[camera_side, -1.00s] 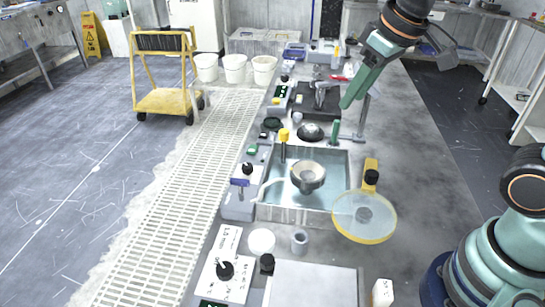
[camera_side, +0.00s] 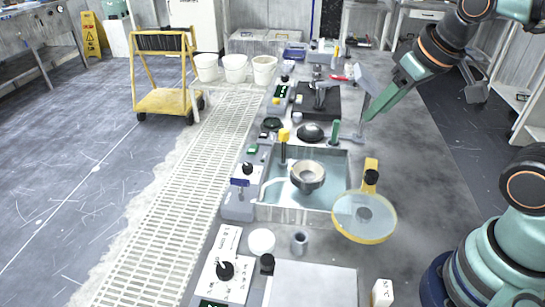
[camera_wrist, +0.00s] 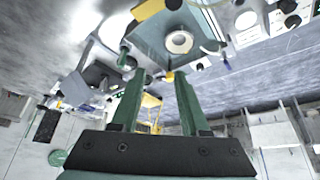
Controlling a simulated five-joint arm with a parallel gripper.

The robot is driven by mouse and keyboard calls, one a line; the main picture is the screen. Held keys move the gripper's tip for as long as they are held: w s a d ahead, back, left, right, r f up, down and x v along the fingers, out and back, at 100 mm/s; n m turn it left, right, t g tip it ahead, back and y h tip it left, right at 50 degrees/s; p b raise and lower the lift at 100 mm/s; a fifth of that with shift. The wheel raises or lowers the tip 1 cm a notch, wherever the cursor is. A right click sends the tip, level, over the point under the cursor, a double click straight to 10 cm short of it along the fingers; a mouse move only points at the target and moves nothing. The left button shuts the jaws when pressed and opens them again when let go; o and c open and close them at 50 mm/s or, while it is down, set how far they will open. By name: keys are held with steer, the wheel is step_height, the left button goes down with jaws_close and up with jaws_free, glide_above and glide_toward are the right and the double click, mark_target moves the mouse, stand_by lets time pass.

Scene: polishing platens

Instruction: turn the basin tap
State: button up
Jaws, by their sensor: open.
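The basin (camera_side: 270,212) is a metal sink of water in the middle of the side view; it also shows in the wrist view (camera_wrist: 150,45). A yellow-topped post (camera_side: 284,142) stands at its far left edge. A green upright handle (camera_side: 336,130) stands by its far right corner and shows in the wrist view (camera_wrist: 124,52). I cannot tell for certain which is the tap. My gripper (camera_side: 368,117) is above the counter, right of the green handle and apart from it. In the wrist view my gripper (camera_wrist: 158,78) is open, with nothing between its fingers.
A pale bowl (camera_side: 307,175) sits in the basin. A yellow-rimmed round magnifier (camera_side: 364,216) is at the basin's right. A grey stand (camera_side: 373,80) rises close behind my gripper. Control boxes (camera_side: 238,203) line the left edge. The counter at right (camera_side: 425,150) is clear.

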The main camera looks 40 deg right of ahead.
steer(key=w+a+r+n+g, duration=0.1)
steer(key=w+a+r+n, duration=0.1)
steer(key=w+a, duration=0.15)
steer(key=n+g, duration=0.5)
steer(key=n, duration=0.2)
glide_above(239, 179)
step_height(239, 179, down, 7)
step_height(239, 179, down, 12)
steer(key=shift+r, duration=0.2)
jaws_close()
